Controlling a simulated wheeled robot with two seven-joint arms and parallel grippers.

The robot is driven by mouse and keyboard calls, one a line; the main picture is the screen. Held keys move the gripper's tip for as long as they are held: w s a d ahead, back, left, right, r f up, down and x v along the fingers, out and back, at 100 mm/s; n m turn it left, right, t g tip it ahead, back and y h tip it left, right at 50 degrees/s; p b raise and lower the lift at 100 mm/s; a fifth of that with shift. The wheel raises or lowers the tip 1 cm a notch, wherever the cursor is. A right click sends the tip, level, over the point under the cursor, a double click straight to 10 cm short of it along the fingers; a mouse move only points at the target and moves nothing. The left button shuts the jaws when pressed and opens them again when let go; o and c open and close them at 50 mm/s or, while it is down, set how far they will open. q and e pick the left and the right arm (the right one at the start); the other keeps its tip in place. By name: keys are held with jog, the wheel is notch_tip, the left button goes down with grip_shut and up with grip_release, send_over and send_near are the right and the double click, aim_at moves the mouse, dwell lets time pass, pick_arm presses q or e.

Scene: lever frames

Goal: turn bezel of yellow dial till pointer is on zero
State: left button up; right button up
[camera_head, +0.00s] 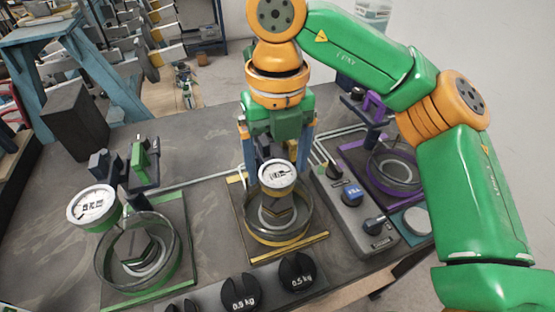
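The yellow dial (278,174) is a round white-faced gauge in the middle, on the station with yellow edging (284,250). Its face shows small dark marks, too small to read where the pointer stands. My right gripper (277,155) comes down from above, just behind the dial as seen here. Its two fingers are spread wider than the dial, one toward each side, with a gap between them. I cannot tell whether they touch the bezel. The lower fingertips are partly hidden behind the dial. My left gripper is not in view.
A green-edged station with its own dial (92,207) and glass ring stands left. A purple-edged station (385,170) stands right, partly behind my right arm. A grey control box (352,205) with knobs sits between. Black weights (240,292) stand at the front. A black block (76,131) is back left.

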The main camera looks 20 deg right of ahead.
aim_at(277, 173)
notch_tip(277, 173, up, 7)
jog(key=shift+f+p, duration=0.2)
jog(key=shift+p, duration=1.05)
jog(key=shift+r, duration=0.35)
jog(key=shift+f, duration=0.1)
